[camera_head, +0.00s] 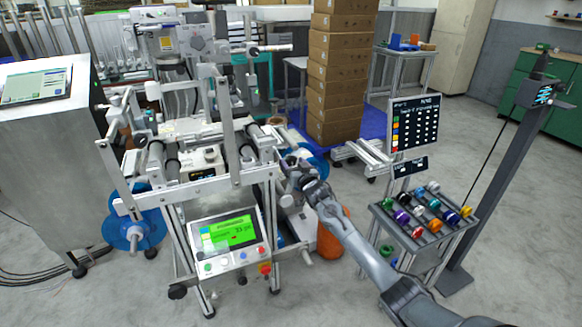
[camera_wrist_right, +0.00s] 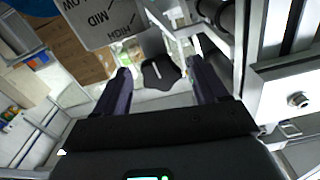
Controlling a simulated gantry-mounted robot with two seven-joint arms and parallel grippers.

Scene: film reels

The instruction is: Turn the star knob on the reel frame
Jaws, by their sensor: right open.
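The reel frame (camera_head: 200,188) is a silver metal stand with rollers, left of centre in the head view. My right gripper (camera_head: 292,165) is at its right side. In the right wrist view my right gripper (camera_wrist_right: 158,67) is open, with one dark finger on each side of a dark lobed star knob (camera_wrist_right: 160,76). The knob appears between the fingers with gaps on both sides; I cannot tell its exact depth. In the head view I cannot make out the knob near the gripper. My left gripper is not in view.
A control panel (camera_head: 228,236) with a green screen sits on the frame's front. Stacked cardboard boxes (camera_head: 337,75) stand behind. A rack of coloured spools (camera_head: 424,218) stands to the right of my right arm. A grey cabinet (camera_head: 48,150) is at left.

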